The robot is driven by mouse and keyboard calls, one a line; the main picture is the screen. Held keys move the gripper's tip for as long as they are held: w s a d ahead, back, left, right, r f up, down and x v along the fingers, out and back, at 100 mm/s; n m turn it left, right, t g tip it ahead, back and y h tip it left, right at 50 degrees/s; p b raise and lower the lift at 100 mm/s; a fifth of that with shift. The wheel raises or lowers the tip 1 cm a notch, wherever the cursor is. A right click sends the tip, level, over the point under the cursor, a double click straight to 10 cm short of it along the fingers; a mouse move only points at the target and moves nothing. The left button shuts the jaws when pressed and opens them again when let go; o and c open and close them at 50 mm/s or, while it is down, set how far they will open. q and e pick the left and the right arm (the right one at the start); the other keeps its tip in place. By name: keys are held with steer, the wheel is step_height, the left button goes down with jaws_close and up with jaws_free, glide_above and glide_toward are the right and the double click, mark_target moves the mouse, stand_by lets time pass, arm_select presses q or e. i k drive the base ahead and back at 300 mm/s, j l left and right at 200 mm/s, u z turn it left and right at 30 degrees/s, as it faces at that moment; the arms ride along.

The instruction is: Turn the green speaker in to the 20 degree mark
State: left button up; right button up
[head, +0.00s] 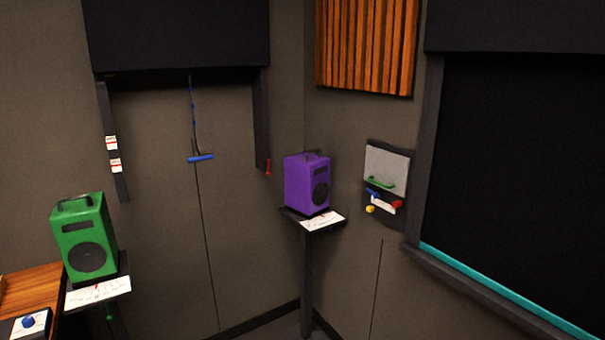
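The green speaker (84,238) stands upright at the left on a dark stand, with a handle on top and a round dark cone low on its front. Its front faces toward the lower right. A white scale card (98,291) with fine marks and a red mark lies on the stand's front edge, just below the speaker. The marks are too small to read, so the speaker's angle cannot be told. Neither of my grippers shows in the head view.
A purple speaker (307,184) stands on another stand with its own scale card (322,221). A wooden desk (33,288) with a blue-knobbed box (29,324) is at the lower left. A wall panel (386,169) has a green handle. Floor between the stands looks clear.

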mark_target(81, 226)
steer(key=u, duration=1.25)
steer(key=i, duration=0.05)
